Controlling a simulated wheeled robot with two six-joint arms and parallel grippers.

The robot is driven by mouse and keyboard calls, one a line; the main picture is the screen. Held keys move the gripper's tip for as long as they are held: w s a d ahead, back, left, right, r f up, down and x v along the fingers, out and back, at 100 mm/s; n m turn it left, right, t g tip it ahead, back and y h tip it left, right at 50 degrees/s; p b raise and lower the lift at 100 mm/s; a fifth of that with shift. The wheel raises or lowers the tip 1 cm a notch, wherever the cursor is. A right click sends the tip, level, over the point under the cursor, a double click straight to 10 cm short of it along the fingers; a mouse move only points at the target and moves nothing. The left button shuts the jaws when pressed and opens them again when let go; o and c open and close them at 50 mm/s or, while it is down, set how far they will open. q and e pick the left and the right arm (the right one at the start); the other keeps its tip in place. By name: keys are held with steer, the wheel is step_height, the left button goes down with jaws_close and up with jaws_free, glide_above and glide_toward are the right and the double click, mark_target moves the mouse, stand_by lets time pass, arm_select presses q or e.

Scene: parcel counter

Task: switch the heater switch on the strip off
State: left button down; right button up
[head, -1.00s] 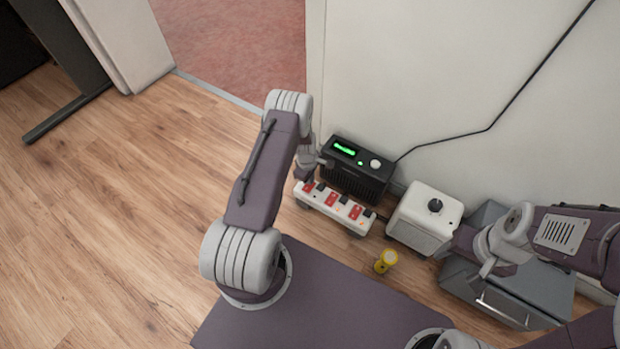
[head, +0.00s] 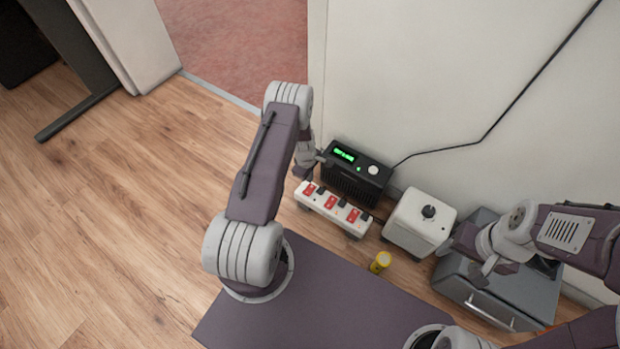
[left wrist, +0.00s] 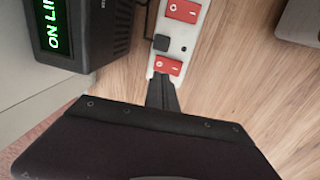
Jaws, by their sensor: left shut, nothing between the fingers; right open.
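The white power strip (head: 316,207) lies on the floor with red rocker switches and black plugs along its top. In the head view its red switches are the left one (head: 310,188), the middle one (head: 331,202) and the right one (head: 353,215). I cannot read which is the heater's. My left gripper (head: 303,172) is shut and empty at the strip's left end. In the left wrist view its fingertips (left wrist: 162,80) are just by the end switch (left wrist: 168,66); touching or apart is unclear. My right gripper (head: 488,268) is open, right of the white box.
A black device with a green display (head: 355,172) stands behind the strip against the wall. A white box with a black knob (head: 420,222) stands to its right, with a grey drawer cabinet (head: 488,296) beyond. A small yellow cylinder (head: 380,262) stands in front.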

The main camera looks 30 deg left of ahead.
arm_select(q)
step_height(320, 180, up, 8)
steer(key=p, duration=0.3)
steer(key=shift+w+p, duration=0.3)
steer(key=shift+w, duration=0.1)
